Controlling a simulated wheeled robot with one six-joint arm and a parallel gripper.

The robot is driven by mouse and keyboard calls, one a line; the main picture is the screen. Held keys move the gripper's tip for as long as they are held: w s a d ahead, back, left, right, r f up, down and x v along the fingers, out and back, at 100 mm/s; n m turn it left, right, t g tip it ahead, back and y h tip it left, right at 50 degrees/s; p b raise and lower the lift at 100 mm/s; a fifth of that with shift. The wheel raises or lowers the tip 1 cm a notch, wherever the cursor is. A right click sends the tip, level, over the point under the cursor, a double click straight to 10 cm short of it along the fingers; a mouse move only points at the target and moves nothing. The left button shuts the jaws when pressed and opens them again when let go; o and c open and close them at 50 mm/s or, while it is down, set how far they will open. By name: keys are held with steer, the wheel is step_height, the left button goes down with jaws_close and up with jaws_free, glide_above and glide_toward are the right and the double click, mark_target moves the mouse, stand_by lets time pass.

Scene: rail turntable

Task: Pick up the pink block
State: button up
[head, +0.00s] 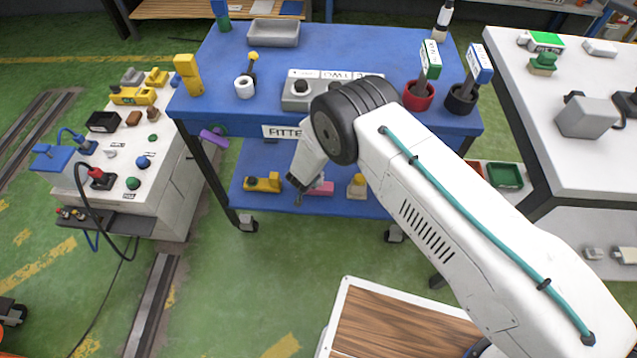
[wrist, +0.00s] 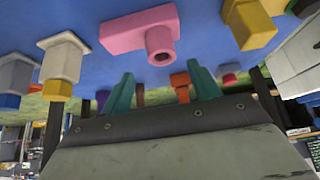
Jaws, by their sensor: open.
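The pink block (head: 320,188) lies on the blue lower shelf of the table, partly hidden behind my gripper (head: 297,192) in the head view. In the wrist view the pink block (wrist: 135,32) is a bar with a round, hollow stub, set against the blue surface beyond the fingertips. My gripper (wrist: 163,84) shows two teal fingers spread apart with no block between them. The pink block appears apart from the fingers, slightly left of their middle in the wrist view.
On the same shelf (head: 240,205), a yellow block (head: 262,183) lies left of the pink one and a yellow-and-white piece (head: 357,186) stands to its right. The table's upper top (head: 320,60) overhangs the shelf. A grey-white bench (head: 165,200) stands at the left.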

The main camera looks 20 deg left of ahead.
steer(key=x, duration=0.6)
steer(key=shift+a+f, duration=0.15)
steer(key=shift+f, duration=0.15)
jaws_close()
steer(key=shift+r, duration=0.1)
